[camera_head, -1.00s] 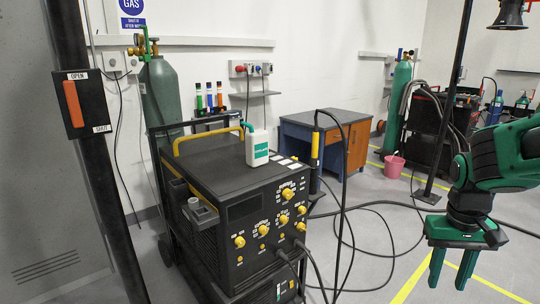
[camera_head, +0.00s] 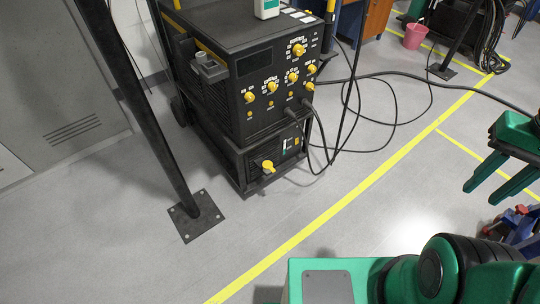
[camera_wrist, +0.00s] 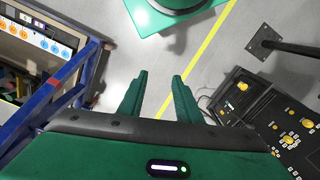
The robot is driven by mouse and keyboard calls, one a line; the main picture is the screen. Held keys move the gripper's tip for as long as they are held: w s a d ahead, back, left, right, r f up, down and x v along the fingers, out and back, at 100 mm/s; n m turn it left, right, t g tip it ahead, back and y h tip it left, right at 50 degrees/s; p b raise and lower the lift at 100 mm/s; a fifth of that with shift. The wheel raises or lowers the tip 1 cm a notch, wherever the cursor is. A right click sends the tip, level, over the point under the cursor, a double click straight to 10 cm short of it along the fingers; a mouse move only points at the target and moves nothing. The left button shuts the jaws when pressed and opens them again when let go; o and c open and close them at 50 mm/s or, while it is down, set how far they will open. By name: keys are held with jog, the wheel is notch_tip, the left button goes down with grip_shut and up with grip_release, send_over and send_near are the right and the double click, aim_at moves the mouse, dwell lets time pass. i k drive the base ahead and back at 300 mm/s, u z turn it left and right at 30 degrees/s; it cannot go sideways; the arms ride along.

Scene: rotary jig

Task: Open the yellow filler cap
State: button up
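The yellow filler cap (camera_head: 267,166) is on the front of the lower unit (camera_head: 241,178) of the black machine, below the panel with several yellow knobs. A small yellow part in the wrist view (camera_wrist: 242,86) looks like the same cap. I cannot tell from here whether the cap is loosened. My gripper (camera_head: 481,196) is at the right of the head view, well apart from the machine. In the wrist view my gripper (camera_wrist: 160,76) has its two green fingers spread with bare floor between them, and the machine is to their right.
A black post with a square foot (camera_head: 199,216) stands left of the machine. Black cables (camera_head: 319,150) hang from its front and loop on the floor. A blue-framed rack (camera_wrist: 55,100) is left of my fingers. The floor around the yellow line (camera_head: 345,192) is clear.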

aim_at(267, 164)
jog(key=u, duration=0.05)
jog(key=k, duration=0.5)
jog(key=z, duration=0.25)
jog(key=i, duration=0.8)
jog(key=u, duration=0.5)
jog(key=i, duration=0.65)
jog(key=u, duration=0.4)
